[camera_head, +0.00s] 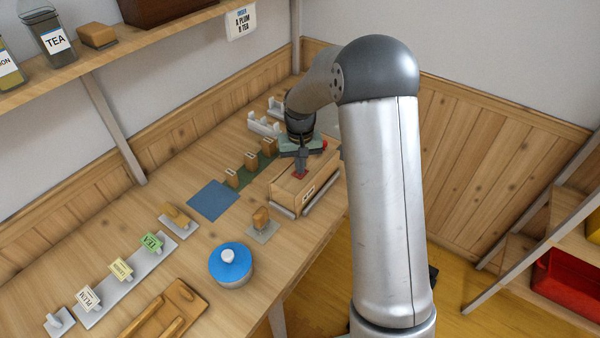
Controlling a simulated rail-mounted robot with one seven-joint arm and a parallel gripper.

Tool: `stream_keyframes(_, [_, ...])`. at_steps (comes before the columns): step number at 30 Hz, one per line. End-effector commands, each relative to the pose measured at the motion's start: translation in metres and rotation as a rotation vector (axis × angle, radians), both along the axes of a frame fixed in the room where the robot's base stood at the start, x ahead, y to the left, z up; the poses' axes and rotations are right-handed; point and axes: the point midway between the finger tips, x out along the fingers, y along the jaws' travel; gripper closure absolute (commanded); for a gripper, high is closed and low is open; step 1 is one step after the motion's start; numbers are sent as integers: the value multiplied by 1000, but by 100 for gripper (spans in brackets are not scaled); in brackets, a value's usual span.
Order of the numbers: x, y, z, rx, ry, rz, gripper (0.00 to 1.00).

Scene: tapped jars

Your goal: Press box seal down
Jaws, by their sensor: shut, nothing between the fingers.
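A light wooden box (291,194) sits between grey metal rails near the right edge of the workbench.
Label stands (122,270) line the left.

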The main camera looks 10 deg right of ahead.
Motion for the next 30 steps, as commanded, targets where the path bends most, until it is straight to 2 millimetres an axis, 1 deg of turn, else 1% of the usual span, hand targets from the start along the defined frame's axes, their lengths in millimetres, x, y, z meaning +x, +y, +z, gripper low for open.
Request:
stream_keyframes(5, [0, 0, 10, 0, 0, 0, 100])
stream_keyframes(19, [0, 0, 48, 0, -1, 0, 100])
stream_keyframes(30, [0, 0, 50, 0, 0, 0, 100])
